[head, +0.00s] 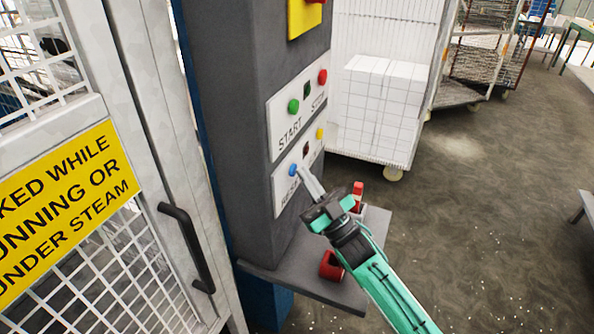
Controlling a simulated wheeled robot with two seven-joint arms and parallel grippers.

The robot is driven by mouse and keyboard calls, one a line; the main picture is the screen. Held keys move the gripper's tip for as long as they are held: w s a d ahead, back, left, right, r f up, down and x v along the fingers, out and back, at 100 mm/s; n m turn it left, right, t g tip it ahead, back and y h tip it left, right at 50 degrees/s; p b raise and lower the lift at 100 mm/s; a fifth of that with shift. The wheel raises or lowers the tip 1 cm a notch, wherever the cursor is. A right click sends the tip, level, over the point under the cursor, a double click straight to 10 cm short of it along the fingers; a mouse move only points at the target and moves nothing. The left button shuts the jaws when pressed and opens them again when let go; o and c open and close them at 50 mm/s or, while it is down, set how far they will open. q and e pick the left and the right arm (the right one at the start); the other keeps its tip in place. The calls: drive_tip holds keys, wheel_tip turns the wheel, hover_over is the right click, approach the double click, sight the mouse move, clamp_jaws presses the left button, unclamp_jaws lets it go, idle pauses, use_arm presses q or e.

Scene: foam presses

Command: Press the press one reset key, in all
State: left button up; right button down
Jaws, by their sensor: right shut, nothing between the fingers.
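The blue key (293,170) sits on the lower white panel (282,192) of the grey press post, above lettering that is partly hidden and seems to read RESET. My right gripper (306,172) is shut and empty. Its fingertips are in front of the lower panel, just right of the blue key. I cannot tell whether they touch the panel or the key. The upper panel has a green START key (293,106) and a red STOP key (322,76). My left gripper is not in view.
A shelf (300,283) with red items (331,266) juts out below the panels. A white mesh gate with a dark handle (187,245) and yellow sign (62,205) stands at left. A wheeled cage of white blocks (380,105) stands behind. The floor at right is mostly open.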

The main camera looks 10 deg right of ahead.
drive_tip(key=shift+s+d, duration=0.5)
drive_tip(key=shift+d, duration=0.15)
drive_tip(key=s+d, duration=0.2)
drive_tip(key=d, duration=0.2)
drive_tip(key=shift+s+d, duration=0.1)
drive_tip(key=shift+s, duration=0.3)
idle(0.9)
